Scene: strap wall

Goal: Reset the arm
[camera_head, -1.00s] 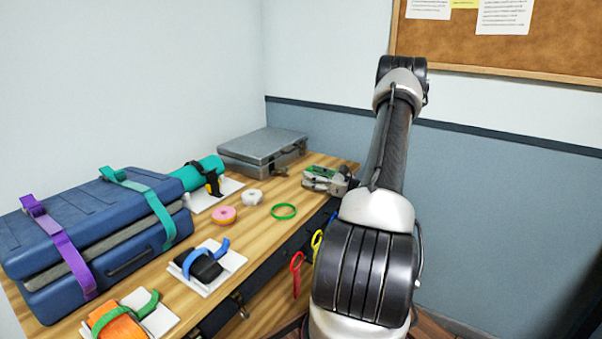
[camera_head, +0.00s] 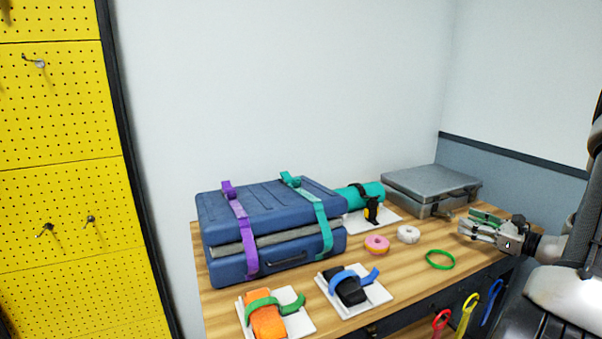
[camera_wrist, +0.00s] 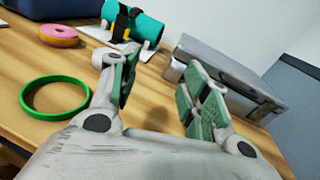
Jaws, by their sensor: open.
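My gripper (camera_head: 484,228) is over the right end of the wooden bench, to the right of a green ring (camera_head: 440,260). Its green-padded fingers are apart with nothing between them. In the wrist view my gripper (camera_wrist: 155,95) also shows open and empty, with the green ring (camera_wrist: 55,97) on the bench to its left. The grey metal case (camera_wrist: 228,75) lies beyond the fingers. The rest of my arm is at the right edge of the head view, partly cut off.
A blue suitcase (camera_head: 270,222) with purple and teal straps stands on the bench (camera_head: 395,290). A teal roll (camera_head: 362,195), pink roll (camera_head: 376,244), white roll (camera_head: 408,234) and strapped orange (camera_head: 266,322) and black (camera_head: 349,291) bundles lie nearby. A yellow pegboard (camera_head: 60,180) is left.

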